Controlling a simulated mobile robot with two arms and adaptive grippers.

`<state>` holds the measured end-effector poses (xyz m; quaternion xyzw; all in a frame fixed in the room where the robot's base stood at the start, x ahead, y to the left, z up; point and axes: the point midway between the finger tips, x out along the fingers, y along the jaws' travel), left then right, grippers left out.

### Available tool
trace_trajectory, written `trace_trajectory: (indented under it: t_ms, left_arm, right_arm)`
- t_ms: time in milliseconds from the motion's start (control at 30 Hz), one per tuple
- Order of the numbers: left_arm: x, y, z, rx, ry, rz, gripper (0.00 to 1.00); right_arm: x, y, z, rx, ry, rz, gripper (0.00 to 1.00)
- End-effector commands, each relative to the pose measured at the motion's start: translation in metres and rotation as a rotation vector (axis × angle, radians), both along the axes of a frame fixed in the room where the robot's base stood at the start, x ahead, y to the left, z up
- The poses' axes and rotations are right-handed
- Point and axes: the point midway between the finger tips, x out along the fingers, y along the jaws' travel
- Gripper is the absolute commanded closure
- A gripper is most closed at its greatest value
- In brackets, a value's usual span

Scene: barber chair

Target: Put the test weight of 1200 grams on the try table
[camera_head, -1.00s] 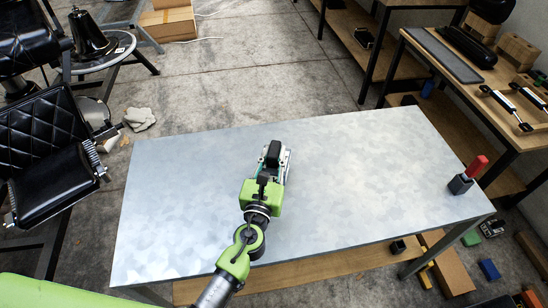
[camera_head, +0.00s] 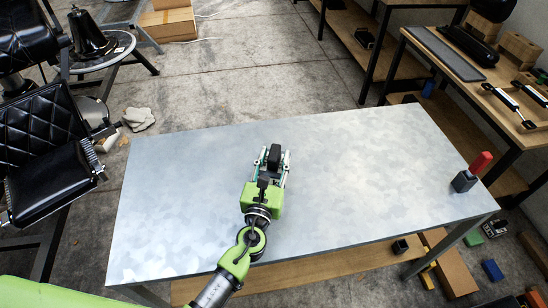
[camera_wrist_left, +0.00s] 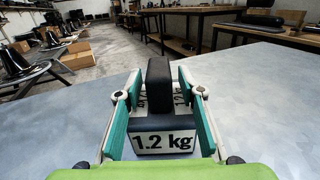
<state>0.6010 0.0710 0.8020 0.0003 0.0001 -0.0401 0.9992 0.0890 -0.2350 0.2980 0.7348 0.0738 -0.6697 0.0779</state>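The test weight is a dark block with a thick upright black handle (camera_head: 275,155); its white label reads "1.2 kg" in the left wrist view (camera_wrist_left: 163,141). It appears to stand upright on the grey metal-topped table (camera_head: 345,190), left of its middle. My left gripper (camera_head: 272,161) is around the weight, with one finger on each side. In the left wrist view its teal-padded fingers (camera_wrist_left: 160,95) are spread, with gaps beside the handle. The weight's underside is hidden. My right gripper is not in view.
A dark block with a red handle (camera_head: 467,176) stands at the table's right edge. A black padded chair (camera_head: 45,150) is left of the table. A wooden workbench (camera_head: 500,95) with tools is at the right. The table's right half is mostly clear.

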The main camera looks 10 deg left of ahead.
Motion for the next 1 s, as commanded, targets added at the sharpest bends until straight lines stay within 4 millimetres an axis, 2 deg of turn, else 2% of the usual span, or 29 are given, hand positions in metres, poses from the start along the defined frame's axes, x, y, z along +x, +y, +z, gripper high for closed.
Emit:
trace_trajectory:
  t_ms: [167,267,700,800,1000]
  left_arm:
    - [0.000,0.000,0.002,0.000,0.000,0.000,0.64]
    - [-0.011,0.001,0.000,0.001,0.002,-0.001,0.64]
    - [-0.098,0.008,-0.001,0.000,0.002,-0.001,0.64]
    - [-0.110,0.009,-0.001,0.000,0.001,-0.001,0.64]
    - [-0.120,0.010,0.001,0.000,-0.001,0.000,0.64]
  right_arm:
    - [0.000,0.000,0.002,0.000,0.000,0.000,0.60]
    - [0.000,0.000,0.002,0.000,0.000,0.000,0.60]
    - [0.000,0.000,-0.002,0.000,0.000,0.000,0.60]
    - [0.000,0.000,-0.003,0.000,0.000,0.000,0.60]
    - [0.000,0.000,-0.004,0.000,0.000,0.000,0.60]
